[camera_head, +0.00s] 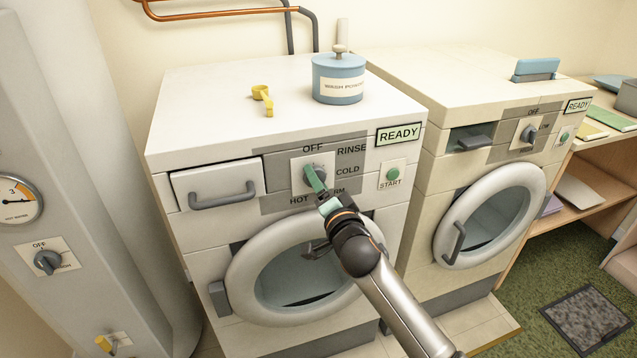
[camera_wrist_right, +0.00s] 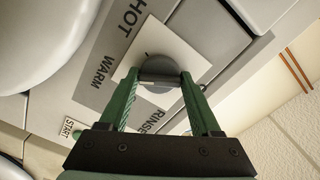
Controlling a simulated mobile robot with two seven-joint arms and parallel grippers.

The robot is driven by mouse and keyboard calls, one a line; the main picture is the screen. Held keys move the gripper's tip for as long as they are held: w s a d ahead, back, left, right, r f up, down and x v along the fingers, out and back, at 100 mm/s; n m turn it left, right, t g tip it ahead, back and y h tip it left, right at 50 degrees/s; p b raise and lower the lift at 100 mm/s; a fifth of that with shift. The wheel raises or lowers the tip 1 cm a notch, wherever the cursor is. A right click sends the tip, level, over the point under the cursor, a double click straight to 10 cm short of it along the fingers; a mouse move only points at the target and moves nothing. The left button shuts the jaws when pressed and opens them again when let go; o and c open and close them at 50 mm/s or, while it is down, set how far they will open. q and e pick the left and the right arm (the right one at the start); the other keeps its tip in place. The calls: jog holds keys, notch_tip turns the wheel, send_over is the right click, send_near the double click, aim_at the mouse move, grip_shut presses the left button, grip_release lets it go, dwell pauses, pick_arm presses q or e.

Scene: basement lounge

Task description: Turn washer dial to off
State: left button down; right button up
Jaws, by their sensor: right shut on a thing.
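The left washer's dial (camera_head: 321,171) is a round grey knob on a white square plate. OFF, RINSE, COLD, WARM and HOT are printed around it, WARM partly covered by my gripper. My right gripper (camera_head: 315,180) reaches it from below right, its green fingers at the knob. In the right wrist view the two fingertips (camera_wrist_right: 161,78) close on the raised grip of the dial (camera_wrist_right: 168,62), one on each side. Its exact pointing direction is hard to tell. The washer (camera_head: 205,115) shows READY on its display (camera_head: 398,134). My left gripper is not in view.
A green START button (camera_head: 393,174) is right of the dial, a drawer (camera_head: 215,185) left of it, and the round door (camera_head: 240,285) below. A blue wash-powder tub (camera_head: 338,82) and yellow scoop (camera_head: 263,99) stand on top. A second machine (camera_head: 430,75) stands at right.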

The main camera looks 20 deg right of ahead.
jog(key=n+p, duration=0.1)
jog(key=n, duration=0.2)
jog(key=shift+n, duration=0.4)
jog(key=n+p, duration=0.1)
jog(key=n, duration=0.3)
jog(key=shift+r+n+p, duration=0.1)
jog(key=shift+n+p, duration=0.2)
jog(key=shift+p, duration=0.05)
jog(key=n+p, duration=0.1)
jog(key=n, duration=0.3)
jog(key=n+p, duration=0.1)
jog(key=n, duration=0.5)
jog(key=n+p, duration=0.1)
jog(key=n, duration=0.5)
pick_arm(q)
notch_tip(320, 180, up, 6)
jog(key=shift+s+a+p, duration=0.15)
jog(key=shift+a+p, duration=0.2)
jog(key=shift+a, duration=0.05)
pick_arm(e)
jog(key=shift+n, duration=2.7)
